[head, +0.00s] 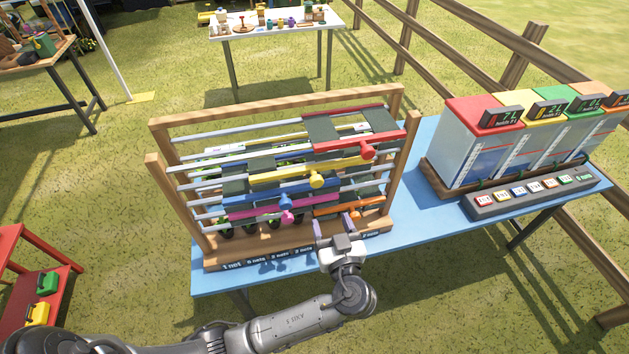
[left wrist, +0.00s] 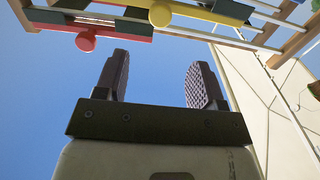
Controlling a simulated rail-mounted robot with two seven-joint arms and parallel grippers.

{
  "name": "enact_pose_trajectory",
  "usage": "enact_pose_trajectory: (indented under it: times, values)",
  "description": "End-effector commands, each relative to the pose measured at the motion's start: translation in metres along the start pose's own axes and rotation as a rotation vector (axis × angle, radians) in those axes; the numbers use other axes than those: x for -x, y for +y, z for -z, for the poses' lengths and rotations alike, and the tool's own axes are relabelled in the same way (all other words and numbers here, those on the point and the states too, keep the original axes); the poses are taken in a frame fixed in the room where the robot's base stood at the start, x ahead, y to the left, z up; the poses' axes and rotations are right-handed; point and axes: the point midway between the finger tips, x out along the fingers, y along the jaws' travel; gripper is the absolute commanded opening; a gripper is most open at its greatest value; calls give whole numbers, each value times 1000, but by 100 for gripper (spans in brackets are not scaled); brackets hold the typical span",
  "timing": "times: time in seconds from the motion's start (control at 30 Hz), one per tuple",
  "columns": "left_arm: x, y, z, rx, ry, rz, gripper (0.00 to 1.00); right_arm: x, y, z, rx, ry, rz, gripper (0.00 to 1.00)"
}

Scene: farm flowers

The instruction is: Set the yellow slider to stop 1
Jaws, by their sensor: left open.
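The yellow slider (head: 290,176) is a flat bar with a round yellow knob (head: 316,180), on a metal rail of the wooden frame (head: 152,180). It sits around the middle of the rail, below the red slider (head: 335,143) and above the blue one (head: 265,199). Its knob also shows at the top of the left wrist view (left wrist: 160,13). My left gripper (head: 333,226) is open and empty, in front of the frame's lower right part and below the yellow knob, apart from it. I cannot tell which stop the slider is at.
Pink (head: 262,211) and orange (head: 335,208) sliders lie lower on the frame. The blue table (head: 425,225) holds the frame and, at right, tanks with coloured lids (head: 480,112) and a button panel (head: 535,194). Black labels run along the frame's base; their text is small.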

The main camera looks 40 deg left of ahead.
Motion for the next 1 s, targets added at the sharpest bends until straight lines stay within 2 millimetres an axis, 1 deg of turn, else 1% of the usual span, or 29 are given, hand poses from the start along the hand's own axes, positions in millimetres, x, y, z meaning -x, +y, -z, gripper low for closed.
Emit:
enact_pose_trajectory:
  times: [0.17, 0.4, 0.6, 0.8, 1.0]
  values:
    - [-25, -1, 3, 2, 3, 3, 63, 7, 0, 2, -1, 0, 1, 43]
    - [-71, -1, 3, -1, 3, 2, 63, 16, -1, 6, -5, 1, 4, 43]
    - [-103, 0, 2, 1, 2, 1, 63, 23, -2, 8, -10, 1, 8, 43]
    - [-124, 0, 1, 0, 0, 1, 63, 26, -2, 9, -11, 2, 9, 43]
    - [-132, 0, 0, 3, -1, -1, 63, 27, -2, 10, -11, 2, 9, 43]
